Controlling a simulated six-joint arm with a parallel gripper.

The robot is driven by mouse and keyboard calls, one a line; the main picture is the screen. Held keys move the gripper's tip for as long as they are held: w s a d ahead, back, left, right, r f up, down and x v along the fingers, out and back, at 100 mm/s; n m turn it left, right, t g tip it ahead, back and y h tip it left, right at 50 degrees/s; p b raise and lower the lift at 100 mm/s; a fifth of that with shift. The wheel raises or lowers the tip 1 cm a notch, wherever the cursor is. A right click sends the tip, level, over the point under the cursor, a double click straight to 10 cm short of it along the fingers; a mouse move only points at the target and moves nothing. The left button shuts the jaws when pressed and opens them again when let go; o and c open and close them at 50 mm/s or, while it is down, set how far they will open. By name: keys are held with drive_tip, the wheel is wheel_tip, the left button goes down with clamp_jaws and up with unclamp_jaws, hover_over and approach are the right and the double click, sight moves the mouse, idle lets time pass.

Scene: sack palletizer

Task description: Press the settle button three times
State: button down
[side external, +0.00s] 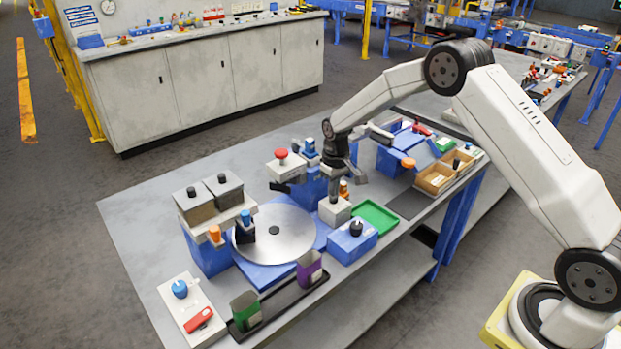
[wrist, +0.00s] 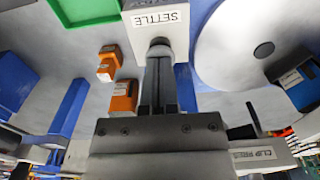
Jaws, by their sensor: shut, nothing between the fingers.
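The settle button (wrist: 160,43) is a grey cap on a pale box (wrist: 158,18) labelled SETTLE in the wrist view. In the side view this appears to be the small pale box (side external: 335,211) between the round plate and the green tray. My gripper (side external: 334,192) points down just above that box. In the wrist view my gripper (wrist: 159,56) has its dark fingers together with nothing between them, and their tips are at the button. The fingertips hide part of the cap, and I cannot tell whether they touch it or whether it is pressed in.
The round metal plate (side external: 275,238) lies left of the box. A blue box with a black knob (side external: 352,241) stands in front, and a green tray (side external: 376,217) lies to the right. A pale box with a red button (side external: 283,164) stands behind. Orange parts (wrist: 123,96) are close by.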

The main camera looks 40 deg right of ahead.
drive_tip(key=shift+f, duration=0.5)
drive_tip(key=shift+r, duration=0.2)
idle(0.5)
drive_tip(key=shift+r, duration=0.95)
drive_tip(key=shift+f, duration=0.95)
idle(0.7)
drive_tip(key=shift+r, duration=0.95)
drive_tip(key=shift+f, duration=0.95)
idle(0.6)
drive_tip(key=shift+r, duration=0.95)
